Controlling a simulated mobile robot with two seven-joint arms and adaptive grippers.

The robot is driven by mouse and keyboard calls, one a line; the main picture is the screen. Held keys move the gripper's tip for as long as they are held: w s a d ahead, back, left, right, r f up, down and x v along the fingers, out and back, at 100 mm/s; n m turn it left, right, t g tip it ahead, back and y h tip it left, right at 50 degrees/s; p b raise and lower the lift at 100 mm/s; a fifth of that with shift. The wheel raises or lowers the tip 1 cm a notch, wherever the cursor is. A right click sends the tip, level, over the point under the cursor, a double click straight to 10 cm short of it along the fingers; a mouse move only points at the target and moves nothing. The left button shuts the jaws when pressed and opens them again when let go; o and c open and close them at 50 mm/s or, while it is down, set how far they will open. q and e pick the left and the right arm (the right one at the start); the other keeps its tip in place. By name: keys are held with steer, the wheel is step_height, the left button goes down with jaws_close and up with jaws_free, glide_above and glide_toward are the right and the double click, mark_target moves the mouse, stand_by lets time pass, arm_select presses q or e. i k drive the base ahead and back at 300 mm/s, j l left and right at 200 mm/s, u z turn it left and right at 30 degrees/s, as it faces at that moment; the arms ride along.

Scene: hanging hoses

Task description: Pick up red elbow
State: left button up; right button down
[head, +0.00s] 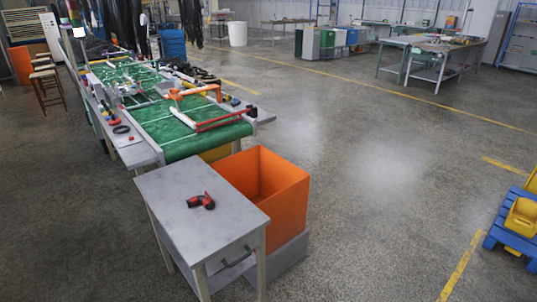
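A small red elbow (203,201) with dark parts lies on top of a grey side table (184,232), a little right of the middle of its top. Its finer shape is too small to tell. Nothing touches it from above. Neither of my grippers shows in the head view.
An orange bin (283,190) stands close against the table's right side. A green-topped conveyor (180,146) with orange and red bars lies behind. The floor (370,190) to the right is open. A blue pallet (512,236) with yellow items stands at the right edge.

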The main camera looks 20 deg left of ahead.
mark_target(193, 200)
steer(key=u, duration=1.35)
steer(key=i+l, duration=0.15)
steer(key=i+l+u, duration=0.1)
steer(key=l, duration=0.3)
